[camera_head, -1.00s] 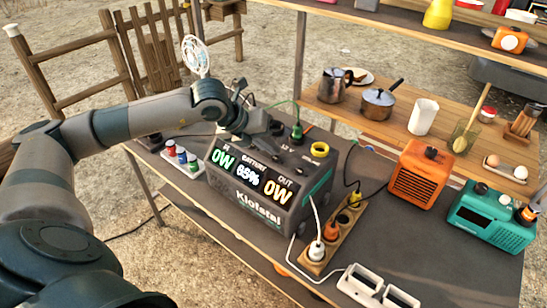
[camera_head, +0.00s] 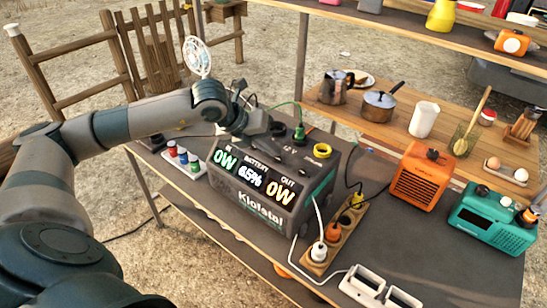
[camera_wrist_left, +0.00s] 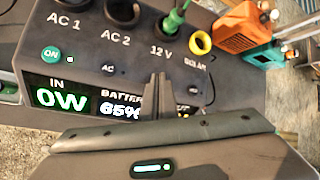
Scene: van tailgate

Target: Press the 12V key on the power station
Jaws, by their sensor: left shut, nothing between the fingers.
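The power station (camera_head: 250,215) is a dark grey box on the table. Its display reads IN 0W, BATTERY 65% and OUT 0W. The 12 V label (camera_wrist_left: 161,51) is printed below the socket that holds a green plug (camera_wrist_left: 173,20); the plug also shows in the head view (camera_head: 299,132). My left gripper (camera_wrist_left: 158,76) is shut and empty, its fingertips over the panel just below that label. The 12V key itself does not show; the fingers cover that spot. I cannot tell whether the fingertips touch the panel. My right gripper is not in view.
A yellow-ringed socket (camera_head: 321,150) is right of the green plug. A lit ON key (camera_wrist_left: 51,54) is at the left. A power strip (camera_head: 340,230), an orange heater (camera_head: 421,177) and a teal radio (camera_head: 490,218) stand to the right. Small bottles (camera_head: 183,157) are on the left.

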